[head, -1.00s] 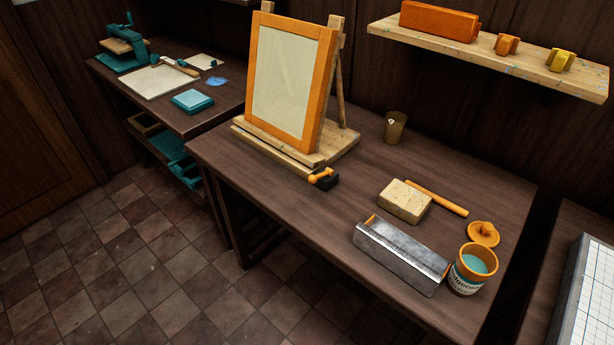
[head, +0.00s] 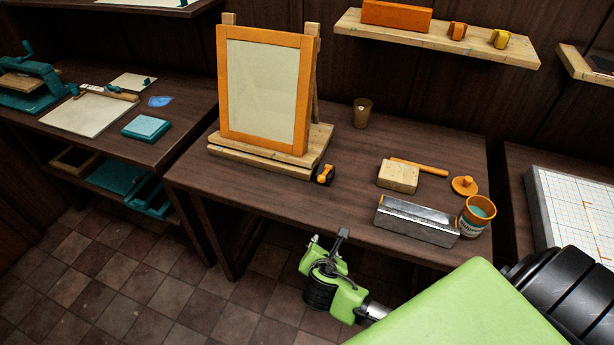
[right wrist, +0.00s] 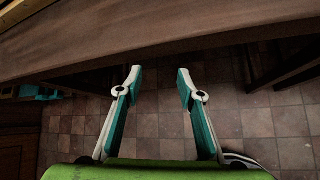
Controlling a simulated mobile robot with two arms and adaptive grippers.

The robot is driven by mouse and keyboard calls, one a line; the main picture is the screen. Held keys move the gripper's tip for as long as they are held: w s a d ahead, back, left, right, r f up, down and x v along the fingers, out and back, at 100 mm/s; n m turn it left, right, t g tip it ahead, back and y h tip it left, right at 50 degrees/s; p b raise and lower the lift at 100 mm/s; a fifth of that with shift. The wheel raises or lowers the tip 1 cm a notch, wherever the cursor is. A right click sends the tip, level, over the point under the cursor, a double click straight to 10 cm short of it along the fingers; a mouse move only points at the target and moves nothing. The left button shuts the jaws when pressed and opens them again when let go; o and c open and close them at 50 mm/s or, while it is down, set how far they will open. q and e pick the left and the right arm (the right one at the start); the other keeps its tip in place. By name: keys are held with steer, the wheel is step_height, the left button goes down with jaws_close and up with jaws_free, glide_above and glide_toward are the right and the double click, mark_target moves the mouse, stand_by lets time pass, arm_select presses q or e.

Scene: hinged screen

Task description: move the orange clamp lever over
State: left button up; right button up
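The orange clamp lever (head: 325,171) sits on a small black clamp block (head: 328,179) at the front right corner of the screen's wooden base (head: 262,162). The orange-framed screen (head: 264,90) stands upright on that base. My right gripper (head: 328,246) is in front of the table's front edge, below and apart from the lever. In the right wrist view its two fingers (right wrist: 158,78) are spread with nothing between them, under the table edge. The clamp is not seen in the wrist view. My left gripper is not in view.
On the table (head: 290,205) are a metal trough (head: 416,222), a tan block (head: 398,177), an orange stick (head: 420,166), an orange-rimmed pot (head: 476,214), a lid (head: 465,186) and a brown cup (head: 362,113). The tabletop around the clamp's right side is clear.

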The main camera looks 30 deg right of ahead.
steer(key=shift+n+t+h, duration=0.3)
steer(key=shift+n+t, duration=0.2)
steer(key=shift+n, duration=0.4)
steer(key=r, duration=0.1)
steer(key=w+r, duration=0.1)
steer(key=r, duration=0.1)
steer(key=w+r, duration=0.1)
steer(key=r, duration=0.1)
steer(key=shift+a+r, duration=0.15)
steer(key=shift+a, duration=0.15)
steer(key=n+t+h+p, duration=0.1)
steer(key=n+t+p, duration=0.1)
steer(key=n, duration=0.2)
glide_toward(321, 181)
steer(key=s+a, duration=0.1)
steer(key=s, duration=0.1)
arm_select(q)
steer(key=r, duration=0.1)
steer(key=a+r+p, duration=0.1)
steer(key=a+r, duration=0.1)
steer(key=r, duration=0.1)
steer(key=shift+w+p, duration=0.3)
steer(key=shift+p, duration=0.05)
arm_select(e)
steer(key=x, duration=0.8)
steer(key=r+x, duration=0.1)
steer(key=x, duration=0.4)
steer(key=shift+w+d, duration=0.1)
steer(key=shift+w, duration=0.25)
steer(key=shift+h, duration=0.3)
